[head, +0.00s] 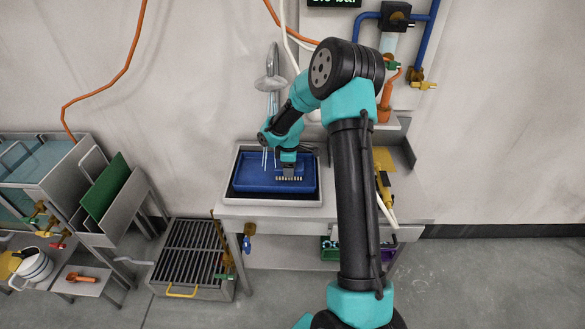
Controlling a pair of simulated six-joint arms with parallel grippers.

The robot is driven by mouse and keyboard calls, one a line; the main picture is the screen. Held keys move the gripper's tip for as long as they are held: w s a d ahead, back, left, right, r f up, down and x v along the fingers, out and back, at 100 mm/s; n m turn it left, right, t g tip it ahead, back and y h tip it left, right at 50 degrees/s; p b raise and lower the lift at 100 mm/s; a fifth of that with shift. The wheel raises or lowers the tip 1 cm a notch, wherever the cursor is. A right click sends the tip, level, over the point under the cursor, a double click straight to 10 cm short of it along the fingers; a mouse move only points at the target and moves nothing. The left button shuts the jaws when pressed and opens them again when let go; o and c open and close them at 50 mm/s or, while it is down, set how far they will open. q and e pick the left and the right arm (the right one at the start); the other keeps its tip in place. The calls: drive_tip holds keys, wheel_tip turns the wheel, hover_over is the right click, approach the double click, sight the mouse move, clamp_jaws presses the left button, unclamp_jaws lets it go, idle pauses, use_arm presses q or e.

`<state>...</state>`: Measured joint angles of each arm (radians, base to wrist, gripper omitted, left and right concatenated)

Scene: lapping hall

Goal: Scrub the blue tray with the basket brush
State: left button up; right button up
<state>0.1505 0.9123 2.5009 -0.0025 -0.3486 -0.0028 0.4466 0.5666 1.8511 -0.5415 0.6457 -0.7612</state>
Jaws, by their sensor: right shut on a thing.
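The blue tray (250,184) lies in the sink basin on the metal bench, under the tap. My right gripper (287,160) is over the right part of the tray and points down. It is shut on the basket brush (289,177), whose pale bristles face down at the tray floor. The bristles look at or just above the tray floor; I cannot tell whether they touch. Thin pale streaks, perhaps water, show left of the gripper. My left gripper is not in view.
A tap (270,82) stands behind the tray. A yellow tool (384,187) lies on the bench to the right. A slatted metal crate (188,252) stands on the floor at left, near a rack with a green board (106,186). Floor at lower right is clear.

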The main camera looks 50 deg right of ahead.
wheel_tip(320, 180, up, 2)
drive_tip(key=shift+r, duration=2.75)
